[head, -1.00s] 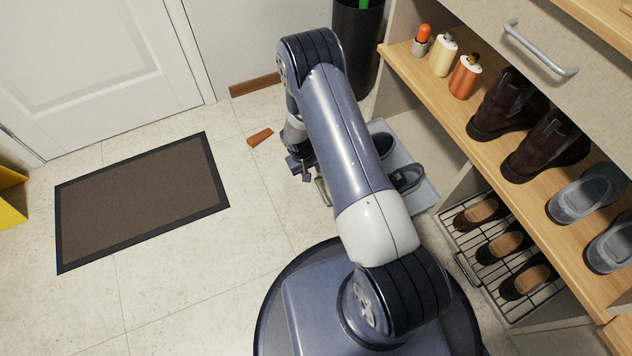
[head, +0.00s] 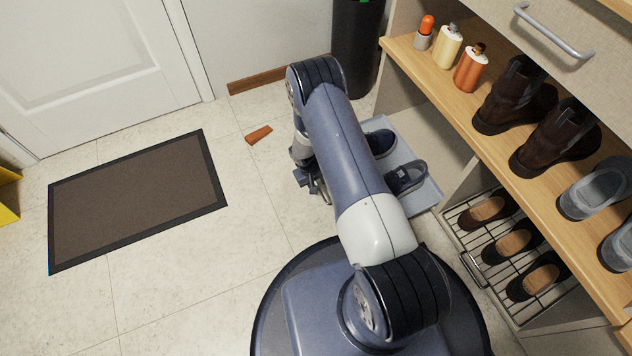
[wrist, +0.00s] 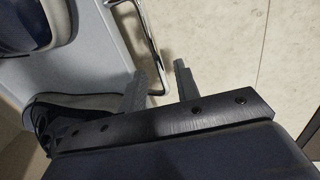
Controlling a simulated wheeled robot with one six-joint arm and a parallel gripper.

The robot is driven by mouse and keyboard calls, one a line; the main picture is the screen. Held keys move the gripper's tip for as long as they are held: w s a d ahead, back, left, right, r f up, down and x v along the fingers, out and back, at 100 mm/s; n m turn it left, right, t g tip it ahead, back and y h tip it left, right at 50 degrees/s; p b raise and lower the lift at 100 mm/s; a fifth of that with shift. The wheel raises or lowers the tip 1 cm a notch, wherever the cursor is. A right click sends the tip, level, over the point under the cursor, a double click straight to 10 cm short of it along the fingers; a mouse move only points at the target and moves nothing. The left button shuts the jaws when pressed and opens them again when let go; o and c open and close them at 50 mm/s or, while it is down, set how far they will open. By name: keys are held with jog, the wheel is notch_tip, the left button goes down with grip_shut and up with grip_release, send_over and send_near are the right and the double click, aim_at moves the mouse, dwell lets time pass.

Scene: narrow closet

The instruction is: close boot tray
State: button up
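The boot tray (head: 424,200) is a pale blue-grey tray low on the floor, sticking out from under the shelf unit. It holds dark blue shoes (head: 404,178); a shoe also shows in the wrist view (wrist: 30,22). My arm hides part of the tray and its front. A chrome bar handle (wrist: 150,42) runs along the tray's front edge in the wrist view. My gripper (wrist: 165,82) is open, its two fingers apart. The handle's near end appears between the fingertips in the picture; I cannot tell whether they touch. In the head view my gripper (head: 322,192) is low, left of the tray.
A wire shoe rack (head: 512,250) with brown shoes stands right of the tray. Boots (head: 512,98) and bottles (head: 470,70) are on the shelf above. A black bin (head: 356,45) stands behind. An orange-brown block (head: 258,134) and a doormat (head: 138,198) lie on open floor left.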

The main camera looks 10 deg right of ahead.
jog(key=shift+c, duration=0.3)
grip_shut()
